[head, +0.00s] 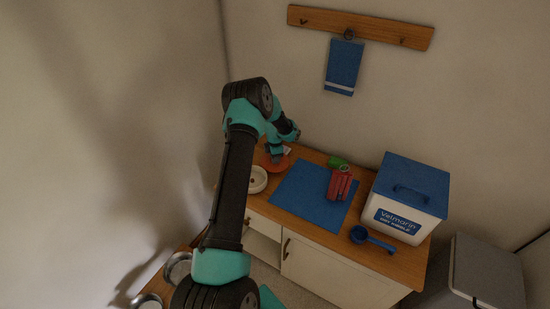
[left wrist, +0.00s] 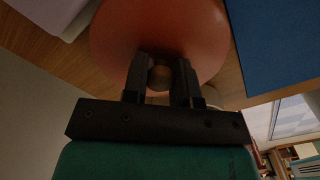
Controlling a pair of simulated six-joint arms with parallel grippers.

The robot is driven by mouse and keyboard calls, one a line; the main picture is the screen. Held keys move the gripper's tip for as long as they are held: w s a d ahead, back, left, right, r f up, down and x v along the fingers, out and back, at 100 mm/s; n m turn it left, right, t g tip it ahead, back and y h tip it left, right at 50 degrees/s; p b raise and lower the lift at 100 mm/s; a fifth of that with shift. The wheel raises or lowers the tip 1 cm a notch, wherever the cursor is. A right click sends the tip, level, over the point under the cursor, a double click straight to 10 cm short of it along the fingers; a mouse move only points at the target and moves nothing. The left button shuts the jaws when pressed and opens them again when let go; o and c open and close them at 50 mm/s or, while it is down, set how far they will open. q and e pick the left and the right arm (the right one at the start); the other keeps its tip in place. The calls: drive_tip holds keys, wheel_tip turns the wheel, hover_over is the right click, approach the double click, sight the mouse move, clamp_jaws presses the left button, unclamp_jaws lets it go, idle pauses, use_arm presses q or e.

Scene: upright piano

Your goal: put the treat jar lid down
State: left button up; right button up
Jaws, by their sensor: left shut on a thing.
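The treat jar lid is an orange-red disc (head: 274,163) at the back left of the counter, partly hidden by my arm. In the left wrist view the lid (left wrist: 120,35) fills the upper middle, with a round knob between the fingers. My left gripper (head: 277,152) is above the lid; in the left wrist view its fingers (left wrist: 161,72) are shut on the knob. I cannot tell whether the lid touches the counter. A round, open white jar (head: 258,179) with brownish contents stands just in front of the lid. My right gripper is not in view.
A blue mat (head: 308,195) lies right of the jar, with a red item (head: 339,185) and a green item (head: 337,162) at its back right. A blue scoop (head: 370,239) and a blue-lidded bin (head: 407,199) are further right. Metal bowls (head: 179,268) sit at lower left.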

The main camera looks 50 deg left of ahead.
use_arm(q)
drive_tip(key=shift+f, duration=0.5)
drive_tip(key=o, duration=0.9)
drive_tip(key=shift+o, duration=0.2)
wheel_tip(320, 180, up, 13)
idle(0.6)
